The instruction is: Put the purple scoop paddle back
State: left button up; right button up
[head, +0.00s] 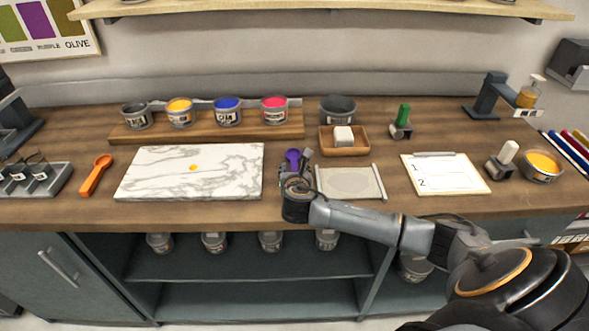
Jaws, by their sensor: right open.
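The purple scoop paddle (292,156) shows at the middle of the counter, just right of the marble slab. Its round purple end is visible; the rest is hidden by my right gripper. My right gripper (297,166) is open, pointing down at the paddle, with its fingers close around or beside it. I cannot tell whether they touch it. My left gripper is not in view.
The marble slab (190,187) has an orange-yellow dab. An orange scoop (96,174) lies left of it. Ink cans stand on a wooden riser (206,133) behind. A wooden tray (359,149) with a white block and a pale mat (350,182) are to the right.

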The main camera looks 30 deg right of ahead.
jog(key=shift+r, duration=0.15)
jog(key=v, duration=1.2)
